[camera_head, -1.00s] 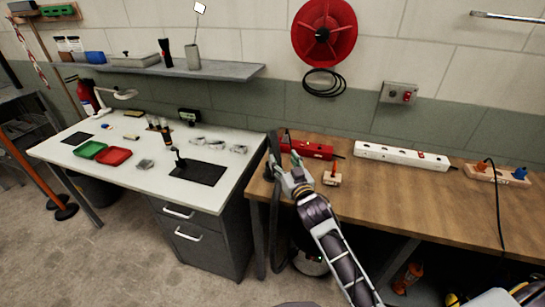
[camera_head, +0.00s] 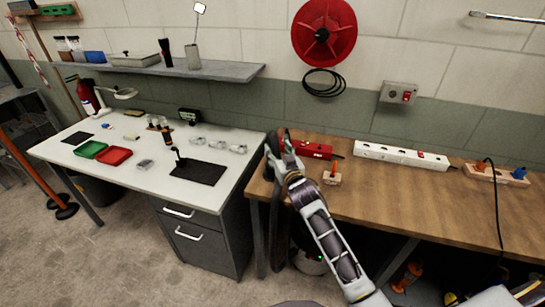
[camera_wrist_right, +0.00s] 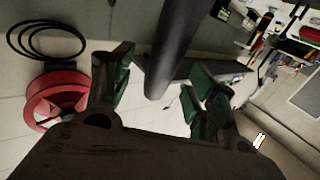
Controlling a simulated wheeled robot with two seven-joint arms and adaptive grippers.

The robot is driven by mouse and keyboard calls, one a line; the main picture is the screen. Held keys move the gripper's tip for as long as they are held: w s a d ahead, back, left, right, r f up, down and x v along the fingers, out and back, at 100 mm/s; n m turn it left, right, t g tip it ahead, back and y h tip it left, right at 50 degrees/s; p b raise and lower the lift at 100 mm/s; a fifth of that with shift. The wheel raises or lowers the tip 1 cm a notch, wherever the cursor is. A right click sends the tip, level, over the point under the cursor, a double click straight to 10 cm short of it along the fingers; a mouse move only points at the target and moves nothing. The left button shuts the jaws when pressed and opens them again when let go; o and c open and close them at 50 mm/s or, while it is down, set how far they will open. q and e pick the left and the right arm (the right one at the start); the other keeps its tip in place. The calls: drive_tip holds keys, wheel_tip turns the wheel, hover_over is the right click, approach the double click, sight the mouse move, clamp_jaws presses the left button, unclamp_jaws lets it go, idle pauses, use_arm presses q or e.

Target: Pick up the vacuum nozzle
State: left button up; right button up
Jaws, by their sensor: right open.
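The vacuum nozzle is a dark tube at the left end of the wooden bench; in the head view my right gripper (camera_head: 282,153) overlaps it, and it is mostly hidden. In the right wrist view a thick dark tube, which looks like the nozzle (camera_wrist_right: 178,45), comes down from the top between the two green-padded fingers of my right gripper (camera_wrist_right: 160,84). The fingers are open on either side of it, with gaps showing. A dark hose (camera_head: 277,235) hangs down the bench's left end. My left gripper is not in view.
A red power strip (camera_head: 313,149), a white power strip (camera_head: 402,156) and a small wooden block with an orange part (camera_head: 332,179) are on the wooden bench (camera_head: 410,193). A white desk (camera_head: 225,145) stands to the left. A red reel (camera_head: 323,32) hangs on the wall.

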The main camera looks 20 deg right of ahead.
sight(274, 145)
drive_tip(key=shift+w, duration=0.2)
drive_tip(key=shift+w+a+r+p, duration=0.1)
drive_tip(key=shift+w+p, duration=0.05)
drive_tip(key=shift+w, duration=0.45)
drive_tip(key=shift+w+a+r+p, duration=0.1)
drive_tip(key=shift+w+p, duration=0.05)
drive_tip(key=shift+w, duration=0.45)
drive_tip(key=shift+w+f, duration=0.1)
drive_tip(key=shift+w, duration=1.1)
clamp_jaws()
